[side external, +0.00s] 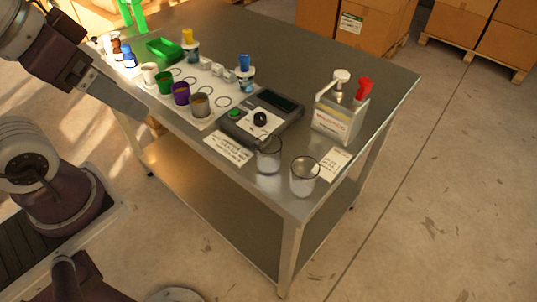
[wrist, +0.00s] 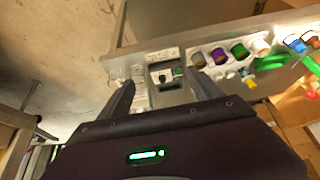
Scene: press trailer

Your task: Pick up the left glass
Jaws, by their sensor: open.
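Two clear glasses stand upright near the front right corner of the metal table. The left glass (side external: 269,156) is beside the grey device, and the right glass (side external: 304,177) is closer to the corner. My gripper (wrist: 163,88) is open and empty, its two dark fingers spread in the wrist view. In the side view my gripper (side external: 128,102) is at the left, by the table's front edge, well away from both glasses. In the wrist view the glasses are too faint and small to tell apart.
A grey device (side external: 262,117) with a knob stands left of the glasses, and a pump dispenser (side external: 341,108) behind them. Several coloured cups (side external: 181,93) line a white mat towards the left. Paper labels (side external: 229,148) lie near the glasses. The back of the table is clear.

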